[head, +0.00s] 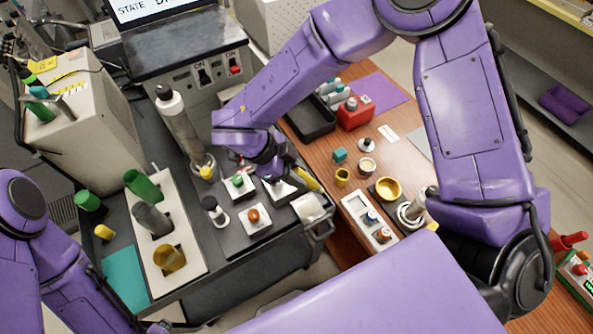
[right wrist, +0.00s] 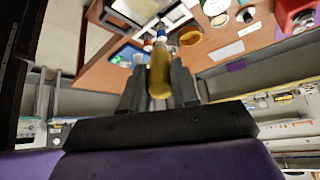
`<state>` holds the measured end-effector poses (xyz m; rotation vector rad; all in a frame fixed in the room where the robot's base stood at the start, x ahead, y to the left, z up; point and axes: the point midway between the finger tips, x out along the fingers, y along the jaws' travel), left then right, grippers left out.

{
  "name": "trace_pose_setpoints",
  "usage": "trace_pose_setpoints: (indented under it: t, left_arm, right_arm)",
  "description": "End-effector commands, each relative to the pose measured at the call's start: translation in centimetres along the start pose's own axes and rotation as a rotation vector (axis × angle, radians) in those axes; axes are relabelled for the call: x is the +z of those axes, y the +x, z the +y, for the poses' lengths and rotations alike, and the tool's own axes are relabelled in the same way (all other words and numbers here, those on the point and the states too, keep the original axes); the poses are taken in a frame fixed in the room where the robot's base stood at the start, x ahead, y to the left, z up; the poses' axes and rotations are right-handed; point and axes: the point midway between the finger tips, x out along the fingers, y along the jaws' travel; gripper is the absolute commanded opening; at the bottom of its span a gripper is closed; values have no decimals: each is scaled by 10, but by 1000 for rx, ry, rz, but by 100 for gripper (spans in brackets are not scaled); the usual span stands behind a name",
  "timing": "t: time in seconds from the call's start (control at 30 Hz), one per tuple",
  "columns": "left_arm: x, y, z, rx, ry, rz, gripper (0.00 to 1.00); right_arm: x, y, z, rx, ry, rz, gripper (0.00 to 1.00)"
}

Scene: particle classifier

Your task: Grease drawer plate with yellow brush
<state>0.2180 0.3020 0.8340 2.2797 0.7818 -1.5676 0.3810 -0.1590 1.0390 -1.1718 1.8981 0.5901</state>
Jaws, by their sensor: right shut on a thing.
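My right gripper (head: 285,172) is shut on the yellow brush (head: 306,179) above the dark machine top. In the right wrist view the yellow handle (right wrist: 160,75) sits between the two dark fingers, with a blue band at its far end; the brush tip is too small to make out. A pale plate (head: 309,207) lies in a dark frame with a handle at the machine's right corner, below the brush in the picture; I cannot tell for sure that it is the drawer plate. The brush looks apart from it. My left arm shows at the lower left, its fingers out of view.
White squares with knobs (head: 255,218) stand beside the plate. A tall grey cylinder (head: 182,130) rises behind. A white rack (head: 190,262) holds green, grey and yellow cylinders. The wooden table (head: 340,178) carries a red container (head: 355,114), a yellow bowl (head: 388,189) and a white switch panel (head: 369,222).

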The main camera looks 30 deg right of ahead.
Motion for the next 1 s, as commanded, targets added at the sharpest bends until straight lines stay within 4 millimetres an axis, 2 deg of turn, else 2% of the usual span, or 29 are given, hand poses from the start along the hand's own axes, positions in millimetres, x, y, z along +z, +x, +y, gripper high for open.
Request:
trace_pose_setpoints:
  t: [0.27,0.57,1.0]
  left_arm:
    - [1,2,0,0,0,0,89]
    - [1,2,0,0,0,0,89]
    - [1,2,0,0,0,0,89]
  right_arm:
    - [-1,-1,0,1,1,0,0]
    - [-16,-23,-1,0,1,0,0]
    - [-16,-23,-1,1,0,1,0]
